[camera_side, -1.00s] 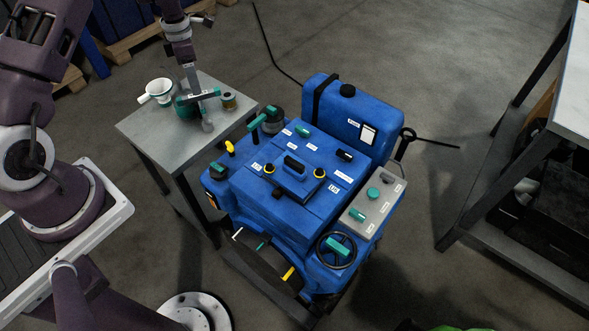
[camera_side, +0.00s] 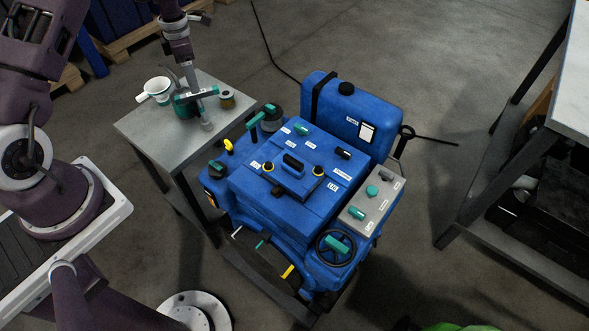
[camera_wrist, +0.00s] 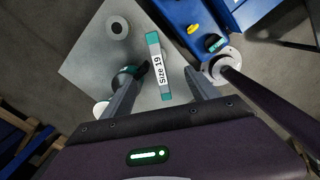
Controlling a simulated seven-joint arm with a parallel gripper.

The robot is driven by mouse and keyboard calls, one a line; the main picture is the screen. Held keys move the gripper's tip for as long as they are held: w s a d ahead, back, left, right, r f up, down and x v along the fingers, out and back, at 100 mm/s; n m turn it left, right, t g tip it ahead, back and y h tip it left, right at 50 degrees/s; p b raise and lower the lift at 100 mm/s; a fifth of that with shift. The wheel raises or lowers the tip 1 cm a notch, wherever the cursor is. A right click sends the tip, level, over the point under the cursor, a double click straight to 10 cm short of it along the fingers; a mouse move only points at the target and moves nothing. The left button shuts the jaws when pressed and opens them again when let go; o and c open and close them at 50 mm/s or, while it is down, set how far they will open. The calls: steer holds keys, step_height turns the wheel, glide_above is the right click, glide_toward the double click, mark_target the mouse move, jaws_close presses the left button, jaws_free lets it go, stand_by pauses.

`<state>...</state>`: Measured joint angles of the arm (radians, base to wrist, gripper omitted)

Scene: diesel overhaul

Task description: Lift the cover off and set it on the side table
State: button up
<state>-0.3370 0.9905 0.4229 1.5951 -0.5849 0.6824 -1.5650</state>
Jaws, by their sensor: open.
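The cover (camera_side: 290,177) is a blue plate with a black handle, on top of the blue engine (camera_side: 270,207); two yellow-ringed fasteners sit near its corners. The grey side table (camera_side: 150,131) stands left of the engine. My gripper (camera_side: 200,108) is open over this table, away from the cover. The wrist view does not show the cover.
The engine has a teal-topped lever (camera_side: 254,128) near the table, and a blue tank (camera_side: 350,118) behind. The table's front left is bare.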

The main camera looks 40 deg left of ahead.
steer(key=shift+c, duration=0.2)
steer(key=c, duration=0.3)
steer(key=w+d+f+m, duration=0.2)
steer(key=d+m, duration=0.5)
steer(key=m, duration=0.3)
steer(key=n, duration=3.4)
glide_above(293, 160)
steer(key=f, duration=0.3)
steer(key=d+f, duration=0.1)
steer(key=f, duration=0.1)
steer(key=shift+s+f, duration=0.1)
steer(key=shift+f, duration=0.35)
steer(key=f, duration=0.4)
steer(key=a+f, duration=0.1)
steer(key=f, duration=0.1)
